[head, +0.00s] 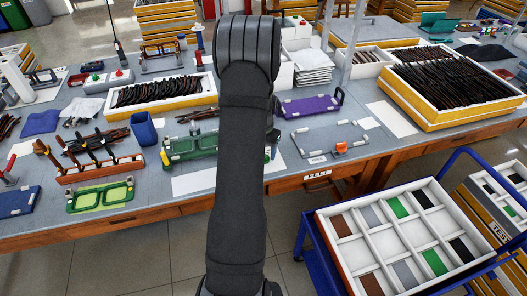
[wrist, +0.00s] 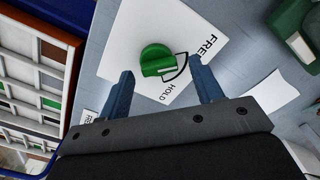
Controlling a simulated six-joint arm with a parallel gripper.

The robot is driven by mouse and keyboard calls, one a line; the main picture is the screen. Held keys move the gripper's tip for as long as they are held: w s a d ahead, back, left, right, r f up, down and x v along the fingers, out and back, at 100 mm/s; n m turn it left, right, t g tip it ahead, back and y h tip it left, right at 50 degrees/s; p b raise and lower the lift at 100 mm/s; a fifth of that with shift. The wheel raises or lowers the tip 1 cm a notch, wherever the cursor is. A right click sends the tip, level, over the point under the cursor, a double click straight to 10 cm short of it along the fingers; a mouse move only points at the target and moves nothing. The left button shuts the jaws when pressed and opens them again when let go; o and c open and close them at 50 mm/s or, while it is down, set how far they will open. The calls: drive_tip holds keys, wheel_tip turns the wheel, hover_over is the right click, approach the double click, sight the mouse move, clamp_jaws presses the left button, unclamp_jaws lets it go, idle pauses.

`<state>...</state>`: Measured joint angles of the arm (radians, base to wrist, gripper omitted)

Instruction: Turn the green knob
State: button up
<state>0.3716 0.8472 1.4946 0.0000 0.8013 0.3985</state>
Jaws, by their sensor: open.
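The green knob (wrist: 157,60) shows in the wrist view, round with a raised grip across its top. It sits on a white plate (wrist: 205,22) printed with the words FREE and HOLD and a dark curved mark beside the knob. My gripper (wrist: 162,72) is open, with one blue-grey finger to the left of the knob and one to the right. The knob appears between and just beyond the fingertips, with visible gaps on both sides. I cannot tell the height of the fingers above it. In the head view my arm hides the gripper and the knob.
A green fixture (head: 190,147) stands on the grey workbench left of my arm. A purple tray (head: 308,106) and a grey frame fixture (head: 330,138) lie to the right. A blue cart (head: 310,258) with a compartmented white box stands at the front right.

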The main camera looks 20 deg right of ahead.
wheel_tip(320, 180, up, 17)
idle(0.4)
drive_tip(key=shift+f, duration=0.1)
wheel_tip(320, 180, down, 17)
drive_tip(key=shift+f, duration=0.2)
idle(0.4)
idle(0.4)
